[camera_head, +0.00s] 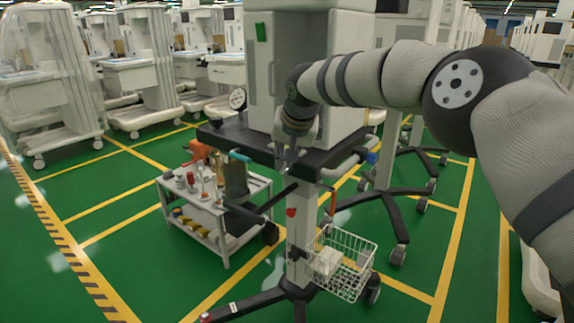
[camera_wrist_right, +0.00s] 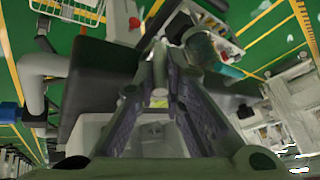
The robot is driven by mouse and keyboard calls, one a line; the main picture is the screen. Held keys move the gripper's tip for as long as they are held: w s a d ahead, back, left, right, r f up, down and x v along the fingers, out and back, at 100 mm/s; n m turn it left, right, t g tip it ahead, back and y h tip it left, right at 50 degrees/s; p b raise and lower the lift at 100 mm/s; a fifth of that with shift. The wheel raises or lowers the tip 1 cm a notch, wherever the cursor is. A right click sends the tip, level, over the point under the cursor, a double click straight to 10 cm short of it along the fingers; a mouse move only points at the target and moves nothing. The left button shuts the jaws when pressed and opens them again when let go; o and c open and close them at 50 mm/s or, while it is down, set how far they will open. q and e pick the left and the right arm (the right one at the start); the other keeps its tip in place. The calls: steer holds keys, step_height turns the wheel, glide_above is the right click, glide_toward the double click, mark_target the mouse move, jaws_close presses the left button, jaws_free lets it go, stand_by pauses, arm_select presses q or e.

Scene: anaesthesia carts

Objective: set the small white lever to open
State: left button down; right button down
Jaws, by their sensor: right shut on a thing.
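My right gripper (camera_head: 287,160) is at the front edge of the dark shelf (camera_head: 255,146) of a pale cart (camera_head: 296,75), pointing down. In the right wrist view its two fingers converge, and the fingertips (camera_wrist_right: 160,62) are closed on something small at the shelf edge. The small white lever is not clearly seen; the fingers cover most of what they hold, and I cannot read whether it is set open or shut. My left gripper is not in view.
A round gauge (camera_head: 238,99) and a teal-handled dark canister (camera_head: 236,178) are at the shelf's left. A grey rail (camera_head: 347,165) is at its right. A wire basket (camera_head: 343,262) hangs below. A white side table (camera_head: 208,210) with small items stands at left.

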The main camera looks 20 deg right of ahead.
steer(key=shift+a+f+g, duration=0.1)
steer(key=shift+f+g, duration=0.05)
steer(key=shift+g, duration=0.15)
steer(key=shift+h+b, duration=0.3)
steer(key=shift+b, duration=0.05)
steer(key=c, duration=1.9)
jaws_free()
steer(key=shift+c, duration=0.2)
steer(key=v, duration=1.2)
steer(key=shift+w, duration=0.15)
